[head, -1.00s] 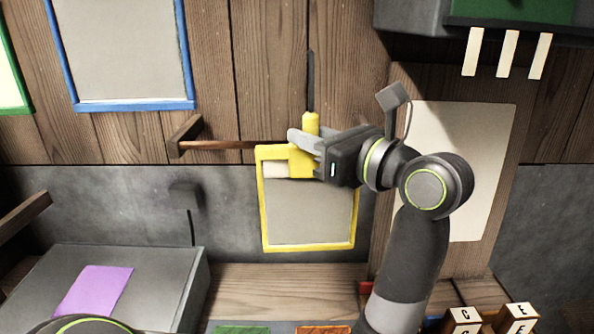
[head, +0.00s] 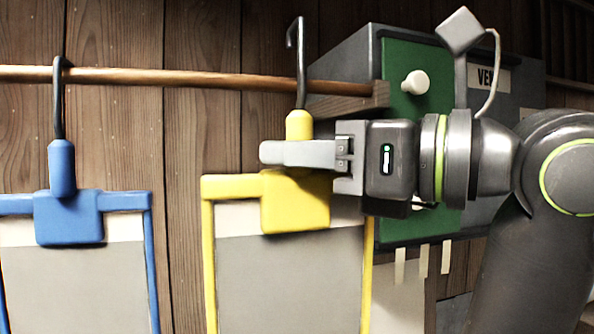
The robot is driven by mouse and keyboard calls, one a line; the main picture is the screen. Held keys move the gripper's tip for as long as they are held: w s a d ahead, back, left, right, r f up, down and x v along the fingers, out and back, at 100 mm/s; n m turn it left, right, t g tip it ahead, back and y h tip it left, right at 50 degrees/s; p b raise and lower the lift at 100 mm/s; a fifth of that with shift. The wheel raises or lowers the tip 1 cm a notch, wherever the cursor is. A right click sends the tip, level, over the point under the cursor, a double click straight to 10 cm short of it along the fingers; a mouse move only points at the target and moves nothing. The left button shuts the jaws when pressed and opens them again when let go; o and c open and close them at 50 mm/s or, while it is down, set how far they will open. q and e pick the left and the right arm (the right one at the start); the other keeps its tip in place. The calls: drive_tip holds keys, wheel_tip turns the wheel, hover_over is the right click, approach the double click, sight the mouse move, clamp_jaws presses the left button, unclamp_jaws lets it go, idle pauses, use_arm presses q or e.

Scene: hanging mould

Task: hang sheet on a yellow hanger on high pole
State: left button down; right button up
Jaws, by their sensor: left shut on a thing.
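My left gripper (head: 300,154), its arm on the right side of the head view, is shut on the yellow hanger (head: 297,208) just below its dark hook. The grey sheet (head: 290,285), with a pale top strip and yellow edging, hangs under this hanger; its lower part is out of view. The high wooden pole (head: 200,80) runs across the upper part of the view. The yellow hanger's hook (head: 302,60) rises in front of the pole line, with its bend and tip above the pole. I cannot tell the gap in depth. My right gripper is not in view.
A blue hanger (head: 70,218) with another grey sheet (head: 75,285) hangs on the pole at the left. A wooden bracket (head: 355,102) holds the pole's right end beside a grey cabinet with a green front (head: 410,130). The pole between blue hanger and yellow hook is clear.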

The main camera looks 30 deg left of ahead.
use_arm(q)
drive_tip(key=shift+w+a, duration=0.35)
drive_tip(key=shift+w, duration=0.2)
drive_tip(key=shift+w+a, duration=0.25)
drive_tip(key=shift+w, duration=0.05)
drive_tip(key=w+a+f, duration=0.1)
drive_tip(key=w+a, duration=0.3)
drive_tip(key=a, duration=0.1)
drive_tip(key=shift+w+a+f+p, duration=0.15)
drive_tip(key=shift+a+f+p, duration=0.05)
drive_tip(key=shift+f+p, duration=0.2)
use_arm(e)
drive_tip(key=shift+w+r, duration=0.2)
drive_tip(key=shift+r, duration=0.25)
use_arm(q)
drive_tip(key=c, duration=1.2)
unclamp_jaws()
